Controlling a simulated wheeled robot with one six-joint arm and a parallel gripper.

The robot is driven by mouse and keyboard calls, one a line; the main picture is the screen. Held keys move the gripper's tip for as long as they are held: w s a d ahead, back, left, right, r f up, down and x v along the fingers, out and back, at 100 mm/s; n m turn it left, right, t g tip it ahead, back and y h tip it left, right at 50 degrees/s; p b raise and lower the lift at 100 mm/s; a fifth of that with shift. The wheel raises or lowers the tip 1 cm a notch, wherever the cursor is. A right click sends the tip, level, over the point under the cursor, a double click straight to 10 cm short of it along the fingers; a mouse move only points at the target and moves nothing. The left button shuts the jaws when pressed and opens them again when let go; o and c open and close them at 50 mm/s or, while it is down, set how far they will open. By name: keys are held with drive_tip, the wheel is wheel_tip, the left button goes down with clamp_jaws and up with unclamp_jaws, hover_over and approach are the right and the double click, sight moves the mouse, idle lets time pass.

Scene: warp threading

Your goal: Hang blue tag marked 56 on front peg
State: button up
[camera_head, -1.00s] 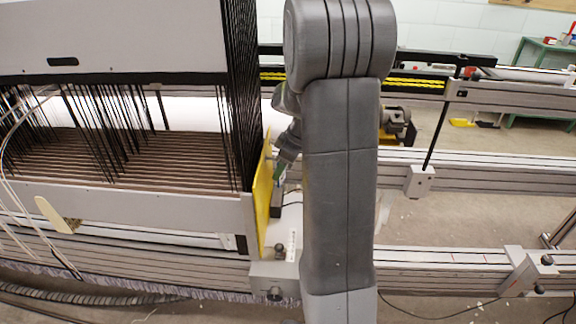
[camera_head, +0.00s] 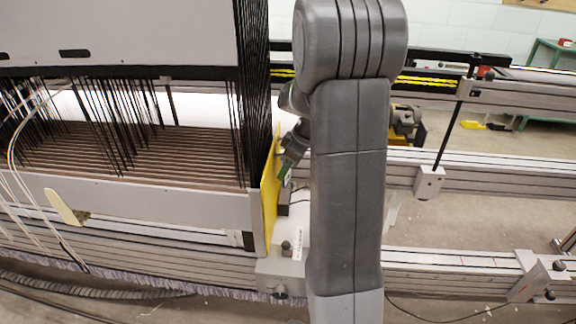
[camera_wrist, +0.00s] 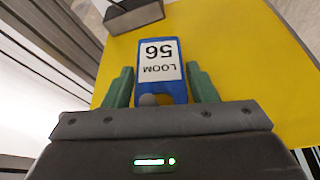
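The blue tag (camera_wrist: 177,47) shows in the wrist view with a white label reading LOOM 56, upside down in the picture. The yellow panel (camera_wrist: 245,60) is behind the tag. In the head view my gripper (camera_head: 286,174) is at the right face of the yellow panel (camera_head: 269,200), and the tag is mostly hidden there.
A dark box (camera_wrist: 136,16) sits at the panel beyond the tag. The loom frame with black cords (camera_head: 253,100) stands left of the panel. Metal rails (camera_head: 480,175) run to the right. My arm blocks the middle of the head view.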

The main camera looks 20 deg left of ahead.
drive_tip(key=shift+o, duration=1.4)
drive_tip(key=p+v, duration=0.2)
drive_tip(key=v, duration=1.2)
drive_tip(key=shift+a, duration=0.1)
drive_tip(key=b+x, duration=0.2)
drive_tip(key=x, duration=1.2)
drive_tip(key=shift+f, duration=0.1)
drive_tip(key=shift+w+d+r+p, duration=0.15)
drive_tip(key=shift+d+r+p, duration=0.3)
drive_tip(key=shift+d+r, duration=0.1)
